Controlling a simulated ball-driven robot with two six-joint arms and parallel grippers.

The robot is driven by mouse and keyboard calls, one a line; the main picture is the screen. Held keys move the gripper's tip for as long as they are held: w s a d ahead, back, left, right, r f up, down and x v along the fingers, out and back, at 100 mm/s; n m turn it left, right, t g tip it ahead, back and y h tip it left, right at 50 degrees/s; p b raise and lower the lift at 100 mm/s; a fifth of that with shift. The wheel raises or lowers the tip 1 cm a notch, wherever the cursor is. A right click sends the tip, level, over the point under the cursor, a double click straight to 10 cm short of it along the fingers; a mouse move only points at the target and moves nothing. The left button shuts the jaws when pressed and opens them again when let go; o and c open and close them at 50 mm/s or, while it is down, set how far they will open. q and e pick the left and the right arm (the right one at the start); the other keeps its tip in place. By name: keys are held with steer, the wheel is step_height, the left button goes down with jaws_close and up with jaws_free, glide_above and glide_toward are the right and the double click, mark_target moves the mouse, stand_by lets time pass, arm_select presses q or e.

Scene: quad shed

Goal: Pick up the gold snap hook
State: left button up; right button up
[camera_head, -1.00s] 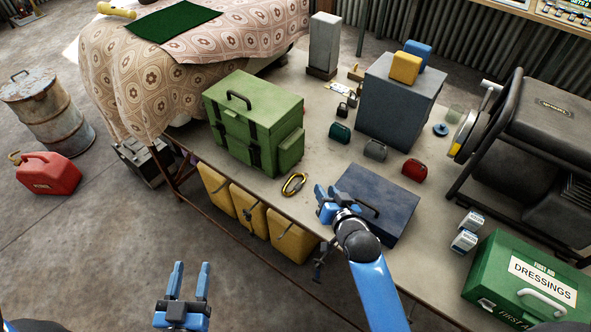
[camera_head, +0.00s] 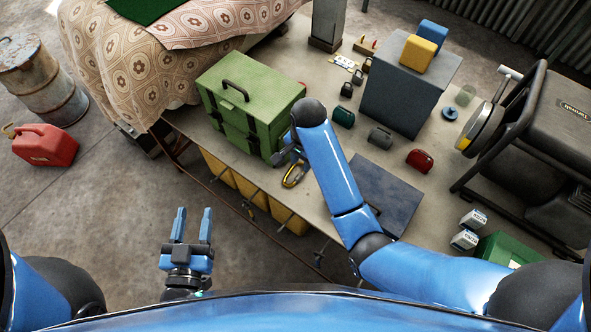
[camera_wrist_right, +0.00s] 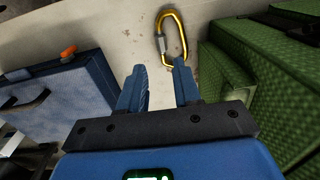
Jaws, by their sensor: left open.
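The gold snap hook (camera_head: 294,174) lies flat on the bench top, just right of the green case's front corner. The right wrist view shows it (camera_wrist_right: 171,38) as a gold loop with a grey sleeve on one side, beyond my fingertips. My right gripper (camera_head: 287,156) is just above and behind the hook in the head view, partly hidden by its own wrist. In the right wrist view its two blue fingers (camera_wrist_right: 159,72) are apart with nothing between them. My left gripper (camera_head: 192,226) is open and empty, out over the floor in front of the bench.
The green case (camera_head: 245,105) stands close beside the hook. A dark blue flat case (camera_head: 385,190) lies to its right, partly behind my right arm. Small red (camera_head: 419,160), grey and teal cases stand further back. Yellow bins (camera_head: 250,188) hang below the bench edge.

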mark_target(299, 176)
step_height(299, 176, down, 3)
steer(key=shift+s+f, duration=0.1)
steer(key=shift+s, duration=0.05)
steer(key=shift+w+a+f+p, duration=0.1)
steer(key=shift+w+f+p, duration=0.1)
steer(key=shift+f, duration=0.3)
steer(key=shift+w+f+p, duration=0.1)
steer(key=shift+f+p, duration=0.05)
steer(key=shift+f, duration=0.3)
steer(key=shift+w+a+f+p, duration=0.15)
steer(key=shift+f+p, duration=0.15)
steer(key=shift+f, duration=1.65)
steer(key=shift+c, duration=0.3)
jaws_close()
